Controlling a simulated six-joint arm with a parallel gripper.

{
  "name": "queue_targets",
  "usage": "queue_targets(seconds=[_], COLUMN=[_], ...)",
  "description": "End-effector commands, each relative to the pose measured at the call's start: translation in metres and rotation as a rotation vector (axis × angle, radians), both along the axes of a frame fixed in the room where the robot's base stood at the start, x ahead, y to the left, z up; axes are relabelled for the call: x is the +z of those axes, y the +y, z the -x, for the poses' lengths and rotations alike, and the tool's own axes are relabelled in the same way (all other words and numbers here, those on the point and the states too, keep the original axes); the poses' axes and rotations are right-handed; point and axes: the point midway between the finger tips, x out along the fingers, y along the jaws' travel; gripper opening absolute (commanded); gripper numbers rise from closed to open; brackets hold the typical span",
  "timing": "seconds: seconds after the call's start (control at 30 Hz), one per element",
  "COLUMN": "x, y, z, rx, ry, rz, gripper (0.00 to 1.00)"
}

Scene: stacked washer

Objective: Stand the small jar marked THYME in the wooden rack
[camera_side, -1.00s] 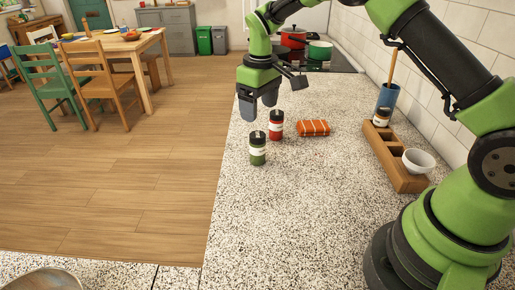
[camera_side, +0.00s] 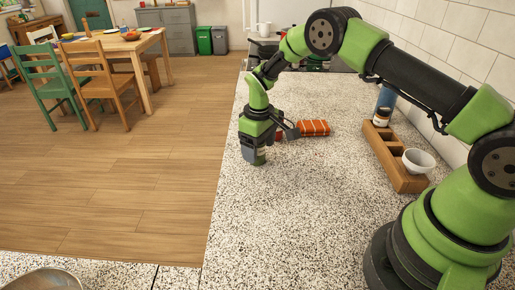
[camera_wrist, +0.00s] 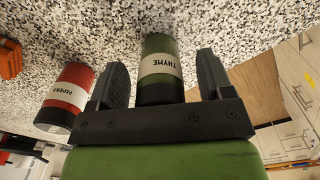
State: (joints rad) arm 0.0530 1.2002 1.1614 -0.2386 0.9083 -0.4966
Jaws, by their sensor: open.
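The THYME jar (camera_wrist: 160,68) is green with a white label and a dark lid. In the wrist view it stands between the two open fingers of my gripper (camera_wrist: 160,85), with a gap visible on each side. In the side view my gripper (camera_side: 254,146) is lowered over the jar, and only the jar's lower part (camera_side: 259,160) shows.
A red PAPRIKA jar (camera_wrist: 68,97) stands close beside the left finger in the wrist view. A blue container (camera_side: 386,97) stands behind the rack. The speckled counter (camera_side: 310,210) between gripper and rack is clear.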

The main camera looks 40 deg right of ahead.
Motion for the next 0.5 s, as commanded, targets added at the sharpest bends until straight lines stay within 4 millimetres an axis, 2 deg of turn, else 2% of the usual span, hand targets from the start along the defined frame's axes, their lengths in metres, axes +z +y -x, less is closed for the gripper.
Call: queue_targets(seconds=[0.17, 0.3, 0.4, 0.5], x=[0.0003, 0.0005, 0.0005, 0.0007], y=[-0.0001, -0.0001, -0.0001, -0.0001], z=[-0.0001, -0.0001, 0.0, -0.0001], rx=[0.0, 0.0, 0.0, 0.0], ry=[-0.001, 0.0, 0.0, 0.0], rz=[0.0, 0.0, 0.0, 0.0], gripper=[0.71, 0.39, 0.18, 0.18])
